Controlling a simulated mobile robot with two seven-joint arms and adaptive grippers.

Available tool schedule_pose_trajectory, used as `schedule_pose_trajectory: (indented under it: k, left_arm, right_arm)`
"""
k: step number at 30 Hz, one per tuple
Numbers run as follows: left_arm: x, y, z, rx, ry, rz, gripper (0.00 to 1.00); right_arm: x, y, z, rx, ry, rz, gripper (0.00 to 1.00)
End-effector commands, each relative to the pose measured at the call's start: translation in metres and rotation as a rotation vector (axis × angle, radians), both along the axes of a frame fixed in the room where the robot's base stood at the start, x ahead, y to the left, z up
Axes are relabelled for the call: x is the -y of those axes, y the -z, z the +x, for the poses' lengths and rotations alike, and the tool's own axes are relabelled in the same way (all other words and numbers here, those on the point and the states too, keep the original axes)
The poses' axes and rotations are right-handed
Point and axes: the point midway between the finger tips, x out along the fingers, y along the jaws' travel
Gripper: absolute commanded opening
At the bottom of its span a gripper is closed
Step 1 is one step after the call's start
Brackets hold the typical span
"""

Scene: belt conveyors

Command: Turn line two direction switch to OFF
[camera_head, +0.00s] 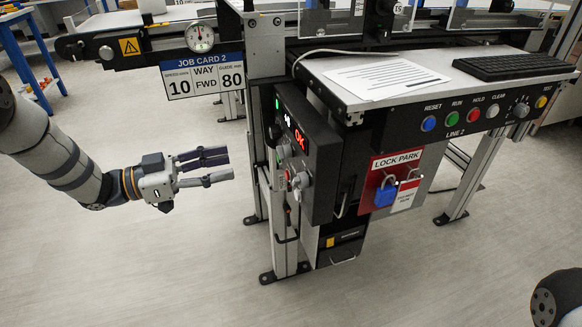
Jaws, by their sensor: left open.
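A dark control box (322,138) hangs under the line two conveyor, with a red lit display (299,135) on its face. Grey knobs sit below the display, an upper one (284,152) and a lower one (301,180). Their labels are too small to read, so I cannot tell which is the direction switch or where it points. My left gripper (229,167) is open and empty, left of the box, its fingers pointing right toward the knobs with a gap between. My right gripper is out of view.
A LINE 2 button panel (470,118) is right of the box, under a shelf with a paper sheet (385,78) and keyboard (515,66). Below hangs a red LOCK PARK board (377,180) with a blue padlock (385,194). A job card (202,76) hangs above my left gripper. Floor below is clear.

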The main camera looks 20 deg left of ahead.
Motion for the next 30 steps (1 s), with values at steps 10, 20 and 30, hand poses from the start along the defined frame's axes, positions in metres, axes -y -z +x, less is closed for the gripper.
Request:
schedule_pose_trajectory:
  k: [10,20,30]
  left_arm:
    - [0.065,-0.003,0.042,0.007,0.012,0.001,0.44]
    - [0.099,-0.003,0.066,0.005,0.008,0.001,0.44]
    - [0.100,-0.003,0.066,0.005,0.007,0.001,0.16]
  right_arm:
    - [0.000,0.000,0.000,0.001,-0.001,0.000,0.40]
    - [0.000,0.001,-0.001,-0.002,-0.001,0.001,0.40]
    - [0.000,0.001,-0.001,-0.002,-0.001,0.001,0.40]
